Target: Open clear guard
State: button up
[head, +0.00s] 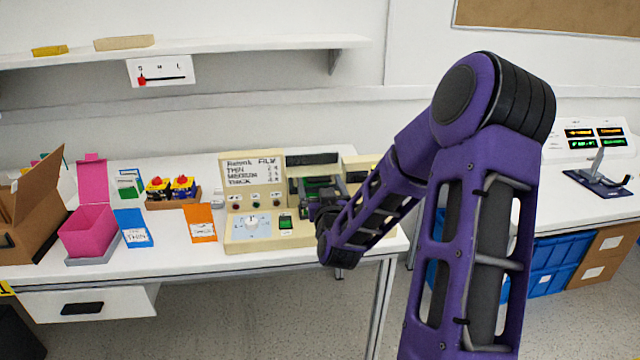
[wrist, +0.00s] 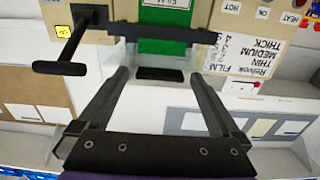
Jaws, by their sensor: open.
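The cream machine (head: 262,243) stands on the white table, with a dial on its front panel and a film chart on its upright panel. Its dark and green working bay (head: 322,185) is partly hidden behind my arm. My gripper (head: 322,204) is at the front of this bay. A dark crossbar (wrist: 160,34) lies just beyond the fingertips, in front of a green part (wrist: 165,20). The clear guard itself is hard to make out against the bay.
A black T-shaped handle (wrist: 62,68) sticks out beside the left finger in the wrist view.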

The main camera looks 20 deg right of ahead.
grip_shut()
dwell(0.3)
jog(key=shift+r, duration=0.15)
